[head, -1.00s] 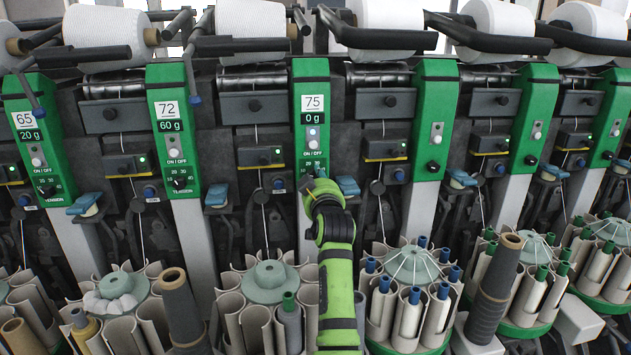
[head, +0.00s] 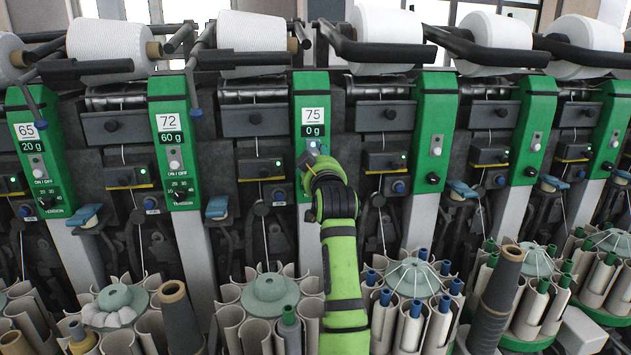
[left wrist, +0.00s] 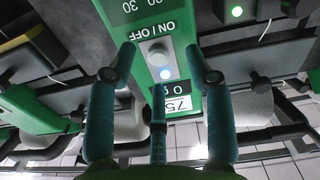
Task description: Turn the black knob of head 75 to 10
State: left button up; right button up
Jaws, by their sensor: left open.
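Head 75 (head: 313,95) is a green panel in the middle of the head view, with a "75" card and a display (head: 313,131) reading 0 g. My left gripper (head: 314,160) is in front of its lower half and hides the black knob there. In the left wrist view the panel is upside down. The open, empty fingers of my left gripper (left wrist: 160,65) flank the grey ON/OFF button (left wrist: 158,52) and a lit bluish lamp (left wrist: 166,73). Scale numbers 20 and 30 (left wrist: 130,8) show at the top edge; the knob is out of that view. My right gripper is not in view.
Head 72 (head: 170,110) reads 60 g and head 65 (head: 28,110) reads 20 g; both stand to the left. More green heads (head: 435,110) stand to the right. Yarn packages (head: 385,35) and black bars run above. Round bobbin magazines (head: 268,290) stand below.

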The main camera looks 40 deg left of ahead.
pick_arm(q)
jog(key=shift+r, duration=1.3)
